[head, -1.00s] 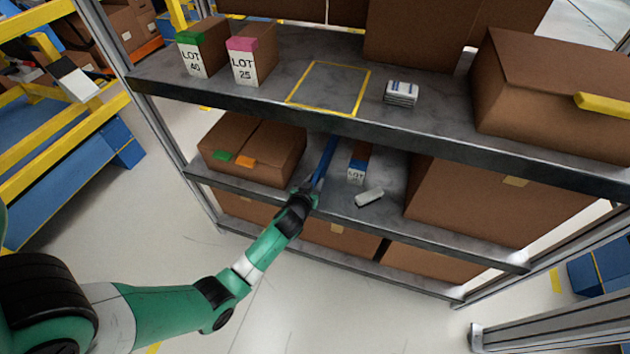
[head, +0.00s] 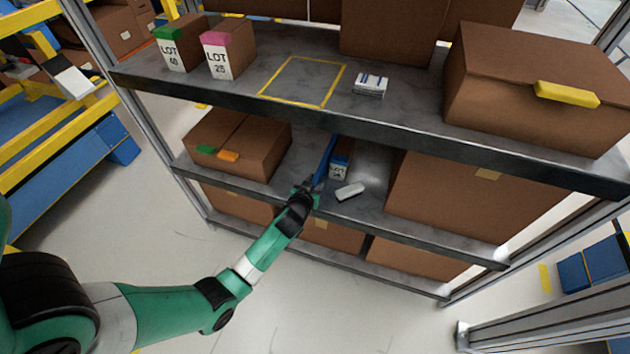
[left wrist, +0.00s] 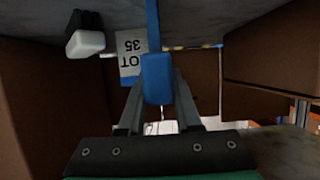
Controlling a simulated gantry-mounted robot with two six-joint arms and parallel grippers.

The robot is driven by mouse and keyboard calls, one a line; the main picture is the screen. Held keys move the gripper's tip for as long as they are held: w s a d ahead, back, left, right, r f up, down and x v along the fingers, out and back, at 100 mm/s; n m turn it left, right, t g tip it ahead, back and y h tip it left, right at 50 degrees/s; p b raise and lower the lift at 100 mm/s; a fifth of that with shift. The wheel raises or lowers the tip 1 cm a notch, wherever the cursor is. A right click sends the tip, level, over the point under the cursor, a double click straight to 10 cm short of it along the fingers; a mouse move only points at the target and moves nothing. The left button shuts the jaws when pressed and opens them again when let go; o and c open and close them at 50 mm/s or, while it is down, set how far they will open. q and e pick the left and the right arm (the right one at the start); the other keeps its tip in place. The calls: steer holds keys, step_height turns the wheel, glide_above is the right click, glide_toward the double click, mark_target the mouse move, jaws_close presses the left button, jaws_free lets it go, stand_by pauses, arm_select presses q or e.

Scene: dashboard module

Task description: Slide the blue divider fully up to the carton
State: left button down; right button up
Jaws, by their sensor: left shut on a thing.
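The blue divider (head: 326,156) stands on the middle shelf, and its front end shows in the left wrist view (left wrist: 157,80). My left gripper (head: 311,184) is shut on that front end, with one finger on each side in the left wrist view (left wrist: 158,98). The small carton with a blue top and a LOT label (head: 339,168) stands just right of the divider in the head view. In the left wrist view the carton's label (left wrist: 130,50) is upside down, right beside the divider. I cannot tell whether they touch. My right gripper is not in view.
A small white item (head: 350,191) lies in front of the carton. A brown box (head: 240,150) stands left of the divider, with free shelf between. A large box (head: 470,195) stands to the right. The upper shelf's edge (head: 400,139) overhangs.

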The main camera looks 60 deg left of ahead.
arm_select(q)
steer(key=shift+w+d, duration=0.1)
steer(key=c, duration=1)
jaws_free()
steer(key=o, duration=0.4)
steer(key=shift+w+d, duration=0.2)
steer(key=shift+d, duration=0.05)
steer(key=shift+s+a, duration=0.2)
steer(key=shift+s+d+r, duration=0.15)
steer(key=shift+d+r, duration=0.05)
steer(key=p+v, duration=0.5)
steer(key=v, duration=0.6)
steer(key=shift+f, duration=0.1)
